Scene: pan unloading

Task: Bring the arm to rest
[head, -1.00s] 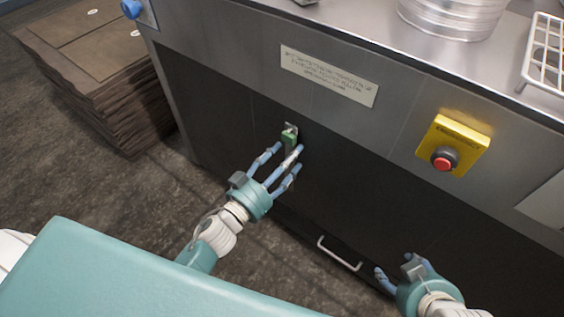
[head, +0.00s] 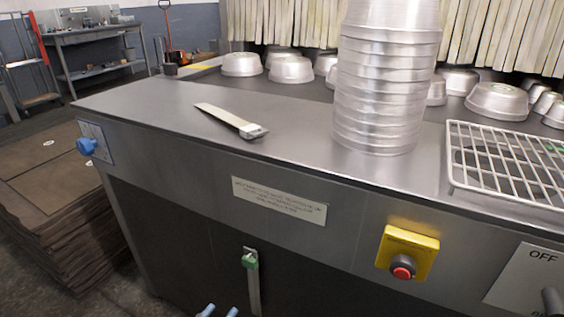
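My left gripper (head: 218,311) shows only as two blue fingertips at the bottom edge. They are apart from each other, and the rest of the hand is out of view. They are below and left of a flat strip-like tool (head: 254,290) with a green top, which hangs from a small hook on the dark front panel. A gap shows between the fingertips and the tool.
On the steel counter (head: 160,110) are a flat metal strip (head: 230,120), a tall stack of pans (head: 385,90) and a white wire rack (head: 505,165). Several overturned pans (head: 292,70) lie behind. A yellow box with a red button (head: 407,255) juts from the front.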

